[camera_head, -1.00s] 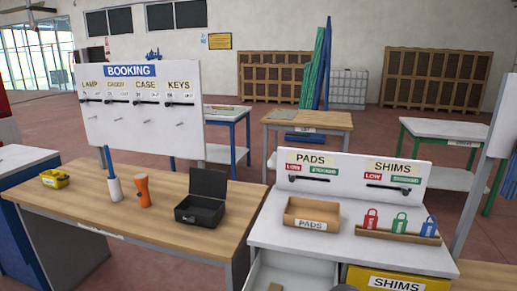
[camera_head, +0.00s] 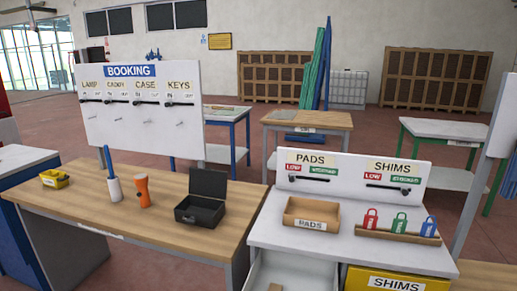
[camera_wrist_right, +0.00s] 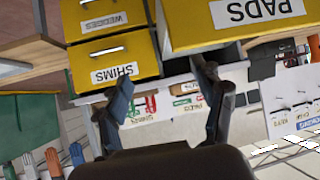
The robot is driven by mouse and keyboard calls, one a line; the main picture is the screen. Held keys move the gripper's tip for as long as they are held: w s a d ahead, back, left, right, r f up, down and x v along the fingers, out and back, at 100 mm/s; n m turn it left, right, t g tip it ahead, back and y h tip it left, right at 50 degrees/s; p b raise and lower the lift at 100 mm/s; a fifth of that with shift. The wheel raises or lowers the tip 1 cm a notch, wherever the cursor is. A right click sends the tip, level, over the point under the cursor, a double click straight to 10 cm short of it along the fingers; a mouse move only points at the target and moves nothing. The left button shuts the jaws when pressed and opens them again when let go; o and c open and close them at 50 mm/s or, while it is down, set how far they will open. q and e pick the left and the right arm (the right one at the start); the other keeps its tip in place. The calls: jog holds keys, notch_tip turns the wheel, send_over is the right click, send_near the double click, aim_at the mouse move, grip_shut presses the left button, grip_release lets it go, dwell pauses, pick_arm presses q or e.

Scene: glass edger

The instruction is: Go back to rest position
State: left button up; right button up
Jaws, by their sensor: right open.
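My right gripper (camera_wrist_right: 162,80) shows only in the right wrist view. Its two dark fingers are spread apart with nothing between them. That view is turned upside down. Beyond the fingers are the yellow drawer fronts labelled PADS (camera_wrist_right: 240,18), SHIMS (camera_wrist_right: 112,62) and WEDGES (camera_wrist_right: 100,18). The PADS drawer is pulled out. In the head view the open drawer (camera_head: 290,268) shows at the bottom, left of the yellow SHIMS drawer (camera_head: 400,281). My left gripper is in neither view.
The white cabinet top (camera_head: 285,233) holds a PADS tray (camera_head: 311,214) and a SHIMS rack (camera_head: 395,236) with coloured tags. A wooden table (camera_head: 90,205) to the left bears a yellow caddy (camera_head: 55,179), an orange lamp (camera_head: 142,190) and an open black case (camera_head: 200,208). The booking board (camera_head: 140,110) stands behind.

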jog(key=s+f+n+g+y, duration=0.1)
jog(key=s+f+g, duration=0.3)
jog(key=s, duration=0.4)
jog(key=s+f+n+g, duration=0.2)
jog(key=s+f+g, duration=0.25)
jog(key=s, duration=0.35)
jog(key=s+f+b+x, duration=0.1)
jog(key=s+b+x, duration=0.2)
jog(key=x, duration=1.3)
jog(key=s+a+b+x, duration=0.1)
jog(key=s+b+x, duration=0.2)
jog(key=x, duration=1.2)
jog(key=s+d+f+b, duration=0.1)
jog(key=s+f+b, duration=0.1)
jog(key=s+f, duration=0.6)
jog(key=s+d+f+g+b, duration=0.1)
jog(key=s+d+f+b, duration=0.1)
jog(key=s+f, duration=0.7)
notch_tip(320, 180, down, 4)
jog(key=shift+s, duration=0.2)
